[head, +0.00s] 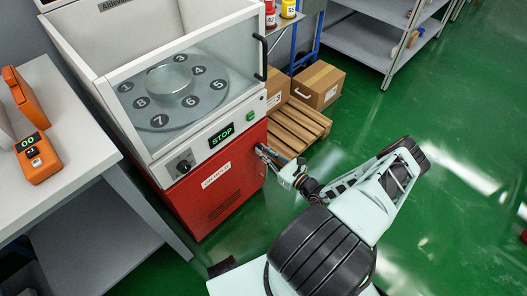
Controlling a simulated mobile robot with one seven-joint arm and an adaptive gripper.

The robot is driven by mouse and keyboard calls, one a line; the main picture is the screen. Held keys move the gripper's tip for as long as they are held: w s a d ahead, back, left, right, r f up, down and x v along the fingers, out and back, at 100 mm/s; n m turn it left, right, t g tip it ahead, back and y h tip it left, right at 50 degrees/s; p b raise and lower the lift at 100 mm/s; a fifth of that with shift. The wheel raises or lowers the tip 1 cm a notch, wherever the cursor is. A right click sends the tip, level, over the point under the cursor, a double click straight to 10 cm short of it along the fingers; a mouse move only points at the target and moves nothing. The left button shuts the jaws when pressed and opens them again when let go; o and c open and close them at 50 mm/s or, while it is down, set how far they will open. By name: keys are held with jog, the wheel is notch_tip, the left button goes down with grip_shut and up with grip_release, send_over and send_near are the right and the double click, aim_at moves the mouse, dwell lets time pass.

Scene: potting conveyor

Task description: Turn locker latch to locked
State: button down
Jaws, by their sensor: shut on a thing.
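The red locker (215,190) forms the lower part of the white machine, with a white label on its front. My gripper (263,152) is at the upper right edge of the red front, with my arm reaching in from the right. Its fingers are shut on the small latch there. The fingers mostly hide the latch, so I cannot tell which way it is turned.
Above the locker are a black knob (184,166), a green STOP display (221,136) and a glass-fronted chamber with a numbered disc (210,97). A white table (75,135) stands left. A wooden pallet (300,122) with cardboard boxes (318,84) is behind my gripper. Green floor lies open at right.

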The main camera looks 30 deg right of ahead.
jog(key=c, duration=2)
grip_release()
jog(key=v, duration=0.7)
jog(key=shift+s, duration=0.2)
jog(key=shift+r, duration=0.1)
